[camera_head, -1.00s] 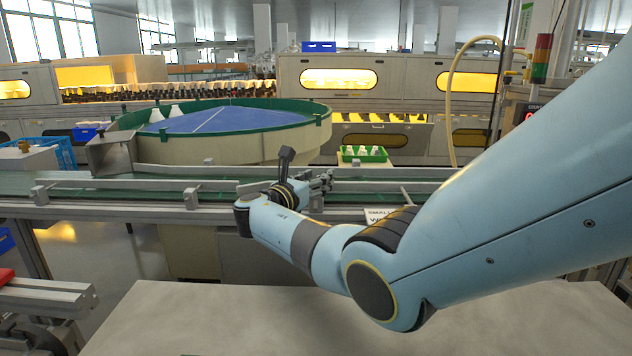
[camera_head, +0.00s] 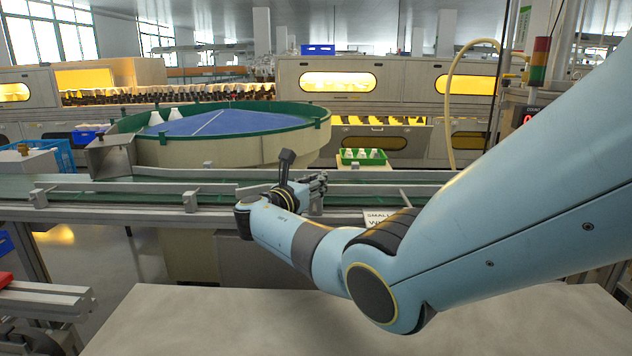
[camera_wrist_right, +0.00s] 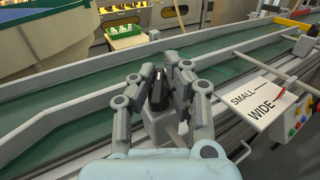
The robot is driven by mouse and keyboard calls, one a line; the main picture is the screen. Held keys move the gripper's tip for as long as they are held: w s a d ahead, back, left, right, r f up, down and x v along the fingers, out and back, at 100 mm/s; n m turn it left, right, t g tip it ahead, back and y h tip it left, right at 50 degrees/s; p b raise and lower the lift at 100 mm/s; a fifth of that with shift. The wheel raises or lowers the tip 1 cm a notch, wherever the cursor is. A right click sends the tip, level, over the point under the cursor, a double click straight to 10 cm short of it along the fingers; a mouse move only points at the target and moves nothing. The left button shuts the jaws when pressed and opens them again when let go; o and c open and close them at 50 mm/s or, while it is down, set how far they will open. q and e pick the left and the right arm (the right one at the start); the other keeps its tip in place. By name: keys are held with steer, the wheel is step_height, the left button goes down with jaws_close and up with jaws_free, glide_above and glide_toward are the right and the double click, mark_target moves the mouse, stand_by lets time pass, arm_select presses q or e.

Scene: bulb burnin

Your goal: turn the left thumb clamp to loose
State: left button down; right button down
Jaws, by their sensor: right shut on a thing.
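The left thumb clamp (camera_wrist_right: 157,95) shows in the right wrist view as a dark knob above a grey block on the near rail of the conveyor. My right gripper (camera_wrist_right: 162,84) is shut on it, one finger on each side. In the head view my right gripper (camera_head: 316,183) is at the near rail, right of the picture's middle line of the round table; the knob is hidden there by the fingers and wrist. Which way the clamp is turned I cannot tell. My left gripper is not in view.
A sign reading SMALL and WIDE (camera_wrist_right: 262,102) with a red pointer lies right of the gripper. Another grey rail block (camera_wrist_right: 303,44) stands farther right. The green conveyor belt (camera_head: 110,188) is empty here. A green crate of white bottles (camera_head: 362,158) stands behind it.

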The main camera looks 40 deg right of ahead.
steer(key=shift+w+a+r, duration=0.1)
stand_by(0.3)
steer(key=shift+r+n+t+p, duration=0.1)
steer(key=shift+n+t+p, duration=0.3)
steer(key=shift+t+p, duration=0.25)
steer(key=shift+n+t+y+p, duration=0.8)
steer(key=shift+n+t+p, duration=0.1)
steer(key=shift+t+p, duration=0.3)
steer(key=shift+n+t+y+p, duration=0.55)
steer(key=shift+n+t+y, duration=0.3)
steer(key=shift+t, duration=0.4)
steer(key=shift+n+t+y, duration=0.25)
steer(key=shift+n+t, duration=0.05)
steer(key=shift+n, duration=0.05)
steer(key=shift+n+t+y, duration=0.5)
steer(key=shift+t+y, duration=0.1)
steer(key=shift+f, duration=0.2)
